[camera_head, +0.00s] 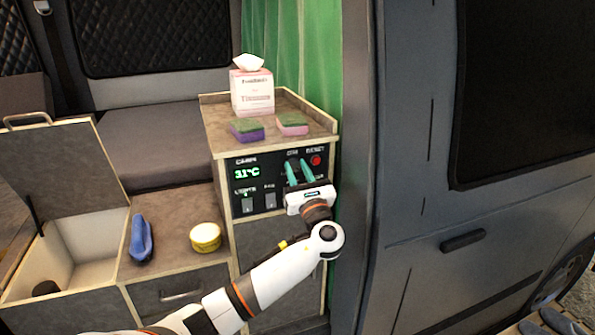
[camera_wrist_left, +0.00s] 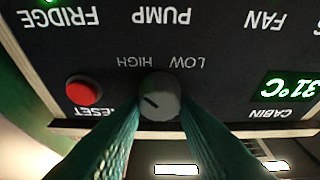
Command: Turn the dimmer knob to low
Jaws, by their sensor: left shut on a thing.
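The dimmer knob (camera_wrist_left: 161,92) is a round grey knob on the black control panel (camera_head: 242,159). In the left wrist view, which shows the panel upside down, the words HIGH and LOW stand beyond it, HIGH on the left and LOW on the right. In the head view the fingers and wrist hide much of the knob. My right gripper is not in view.
A red reset button (camera_wrist_left: 84,90) sits close beside the knob. Switches and a green 31°C display (camera_head: 247,172) share the panel. On the cabinet top are a tissue box (camera_head: 252,92) and two sponges. A yellow tin (camera_head: 206,237) and a blue object (camera_head: 141,238) lie on the lower counter.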

